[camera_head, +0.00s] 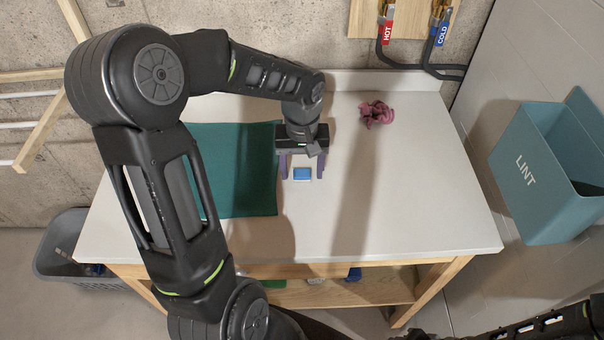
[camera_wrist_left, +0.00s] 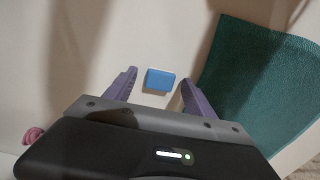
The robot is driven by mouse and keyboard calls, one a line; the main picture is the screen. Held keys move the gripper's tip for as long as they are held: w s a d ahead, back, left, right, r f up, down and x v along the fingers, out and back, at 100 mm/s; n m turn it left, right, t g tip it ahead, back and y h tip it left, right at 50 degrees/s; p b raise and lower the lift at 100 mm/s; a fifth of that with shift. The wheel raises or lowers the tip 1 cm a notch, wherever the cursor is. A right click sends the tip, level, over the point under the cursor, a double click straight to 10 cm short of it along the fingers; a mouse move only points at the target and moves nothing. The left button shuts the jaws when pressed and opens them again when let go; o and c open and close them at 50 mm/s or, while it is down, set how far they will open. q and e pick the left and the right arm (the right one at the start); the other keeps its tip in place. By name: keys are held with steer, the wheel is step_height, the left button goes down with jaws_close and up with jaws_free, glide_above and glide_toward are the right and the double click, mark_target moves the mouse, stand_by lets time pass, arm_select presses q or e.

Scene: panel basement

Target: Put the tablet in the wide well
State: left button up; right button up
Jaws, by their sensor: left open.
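A small blue block (camera_head: 302,174), which looks like the tablet, lies on the white worktop just right of the green mat. It also shows in the left wrist view (camera_wrist_left: 160,80). My left gripper (camera_head: 302,178) is open, with its purple fingers pointing down on either side of the block. In the left wrist view the block sits between the fingertips (camera_wrist_left: 158,76), with a gap on each side. I cannot tell how high the fingertips are above the worktop. I see no wide well in either view. My right gripper is out of view.
The green mat (camera_head: 245,190) lies left of the block. A crumpled pink cloth (camera_head: 376,114) lies at the back of the white worktop (camera_head: 420,200). A teal LINT bin (camera_head: 540,195) hangs at the right. A grey basket (camera_head: 75,262) stands at the left.

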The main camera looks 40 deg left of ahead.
arm_select(q)
jaws_close()
stand_by(0.7)
